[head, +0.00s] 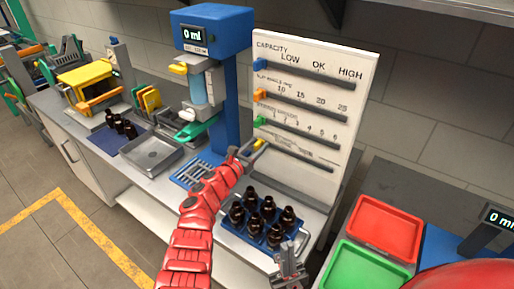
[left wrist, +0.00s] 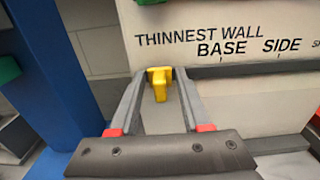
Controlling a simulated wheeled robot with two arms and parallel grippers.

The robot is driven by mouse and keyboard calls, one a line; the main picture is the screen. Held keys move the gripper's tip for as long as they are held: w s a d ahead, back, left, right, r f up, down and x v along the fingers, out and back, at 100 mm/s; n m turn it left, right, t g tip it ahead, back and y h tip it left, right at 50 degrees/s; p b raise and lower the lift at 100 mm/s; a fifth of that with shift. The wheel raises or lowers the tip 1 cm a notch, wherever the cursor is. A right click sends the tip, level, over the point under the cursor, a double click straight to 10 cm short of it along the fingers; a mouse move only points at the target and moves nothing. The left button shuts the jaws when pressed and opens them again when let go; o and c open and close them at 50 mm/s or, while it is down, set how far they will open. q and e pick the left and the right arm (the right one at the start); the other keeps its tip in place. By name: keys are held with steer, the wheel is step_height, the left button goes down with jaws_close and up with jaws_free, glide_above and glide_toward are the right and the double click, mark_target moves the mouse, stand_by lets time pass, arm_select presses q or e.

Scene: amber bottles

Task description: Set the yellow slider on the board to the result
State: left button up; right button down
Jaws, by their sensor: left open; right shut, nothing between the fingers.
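The white board (head: 345,75) stands upright behind the counter with several slider rows. The yellow slider (head: 260,143) is at the left end of the lowest row. In the left wrist view the yellow slider (left wrist: 159,78) sits left of the BASE mark under "THINNEST WALL". My left gripper (head: 252,150) is open at the board, its fingers on either side of the yellow slider; whether they touch it I cannot tell. My right gripper (head: 290,262) is shut and empty, low in front of the bottle rack. The blue, orange and green sliders are at the left ends of their rows.
Several amber bottles (head: 268,210) stand in a blue rack (head: 235,222) below my left gripper. A blue machine (head: 232,85) reading 0 ml is left of the board. A red tray (head: 385,222) and a green tray (head: 352,268) lie at the right.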

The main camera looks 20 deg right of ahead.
arm_select(q)
jaws_close()
stand_by(1.4)
